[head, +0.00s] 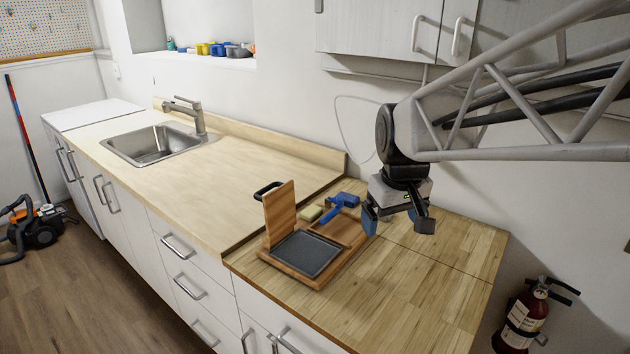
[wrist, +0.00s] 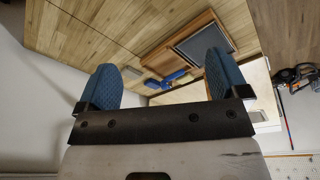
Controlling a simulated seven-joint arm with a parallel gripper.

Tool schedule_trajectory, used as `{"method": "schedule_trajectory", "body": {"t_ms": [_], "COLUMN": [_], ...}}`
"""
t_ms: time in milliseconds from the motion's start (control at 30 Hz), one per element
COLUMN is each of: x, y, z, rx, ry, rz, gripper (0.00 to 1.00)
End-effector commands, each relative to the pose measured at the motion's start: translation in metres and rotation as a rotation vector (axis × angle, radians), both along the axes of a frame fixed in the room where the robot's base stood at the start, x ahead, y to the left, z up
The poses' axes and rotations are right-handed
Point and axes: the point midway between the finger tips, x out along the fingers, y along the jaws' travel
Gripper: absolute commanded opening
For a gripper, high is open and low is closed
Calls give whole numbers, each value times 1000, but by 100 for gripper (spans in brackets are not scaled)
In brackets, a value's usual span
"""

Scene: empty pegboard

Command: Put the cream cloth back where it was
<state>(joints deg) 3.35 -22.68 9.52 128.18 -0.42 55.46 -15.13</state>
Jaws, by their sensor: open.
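A small flat cream-yellow piece (head: 310,213), perhaps the cream cloth, lies by the back left of a wooden tray (head: 333,270); it is too small to tell its fabric. A blue tool (head: 342,203) lies right beside it, and also shows in the wrist view (wrist: 174,78). My gripper (head: 397,219) hangs above the counter to the right of the tray, with its blue-padded fingers apart and nothing between them. In the wrist view the open fingers (wrist: 162,68) frame the blue tool and part of the tray.
The tray holds a dark grey pad (head: 305,254), with an upright wooden board (head: 280,215) at its left. A black handle (head: 267,190) shows behind the board. The wooden counter (head: 410,285) is clear at the front right. A sink (head: 155,145) is far left.

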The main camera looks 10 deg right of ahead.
Motion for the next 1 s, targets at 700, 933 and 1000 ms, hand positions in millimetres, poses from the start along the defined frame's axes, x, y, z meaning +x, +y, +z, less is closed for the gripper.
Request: {"method": "schedule_trajectory", "body": {"t_ms": [700,933,1000], "x": [-158,-160,-160], "y": [24,24,24], "z": [-41,-42,-42], "rx": [50,51,51], "ry": [-68,-69,-69], "rz": [-221,-225,-225], "gripper": [93,93,93]}}
